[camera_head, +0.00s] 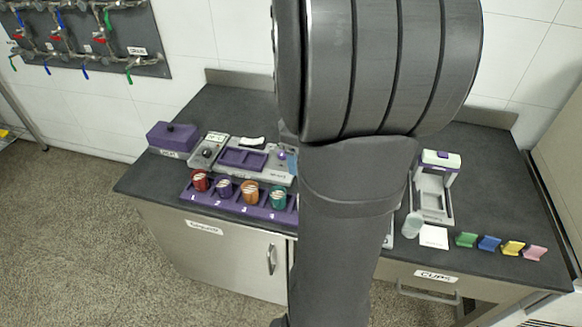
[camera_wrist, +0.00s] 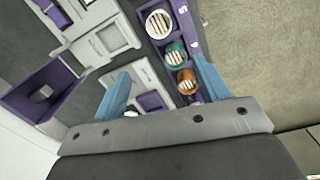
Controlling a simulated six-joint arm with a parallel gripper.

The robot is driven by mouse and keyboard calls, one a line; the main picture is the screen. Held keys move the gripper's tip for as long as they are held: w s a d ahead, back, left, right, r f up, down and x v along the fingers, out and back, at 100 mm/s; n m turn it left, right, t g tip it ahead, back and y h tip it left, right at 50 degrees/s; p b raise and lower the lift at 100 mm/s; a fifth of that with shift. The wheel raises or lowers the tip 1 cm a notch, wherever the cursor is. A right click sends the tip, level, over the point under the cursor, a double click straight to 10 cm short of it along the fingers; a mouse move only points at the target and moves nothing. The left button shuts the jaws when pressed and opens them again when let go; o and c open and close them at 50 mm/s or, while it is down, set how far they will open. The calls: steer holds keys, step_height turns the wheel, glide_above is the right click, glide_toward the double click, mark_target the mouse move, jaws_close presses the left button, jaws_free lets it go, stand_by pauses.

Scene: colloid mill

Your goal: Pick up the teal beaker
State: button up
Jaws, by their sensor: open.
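The teal beaker (camera_head: 278,198) stands upright at the place marked 4 in the purple rack (camera_head: 226,205), with striped contents at its top. In the wrist view the teal beaker (camera_wrist: 168,57) stands between an orange beaker (camera_wrist: 186,90) and a white one (camera_wrist: 150,24). My gripper (camera_wrist: 160,66) is open and empty, its two blue fingers spread wide. The teal beaker lies ahead of the gap between the fingers, nearer the right finger, apart from both. In the head view my arm hides the gripper and the rack's right end.
Red (camera_head: 200,181), purple (camera_head: 224,188) and orange (camera_head: 250,193) beakers stand left of the teal one. A grey and purple machine (camera_head: 240,160) stands behind the rack. Coloured blocks (camera_head: 489,243) sit at the counter's right front. Counter between the rack and left edge is clear.

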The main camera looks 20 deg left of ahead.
steer(key=a+n, duration=0.3)
steer(key=a, duration=0.3)
glide_above(278, 193)
steer(key=s, duration=0.2)
step_height(278, 193, down, 12)
steer(key=shift+y, duration=0.3)
steer(key=shift+d+f, duration=0.2)
steer(key=shift+f, duration=1.05)
steer(key=shift+d+f, duration=0.15)
steer(key=shift+f, duration=1.05)
steer(key=shift+c, duration=0.2)
steer(key=c, duration=1)
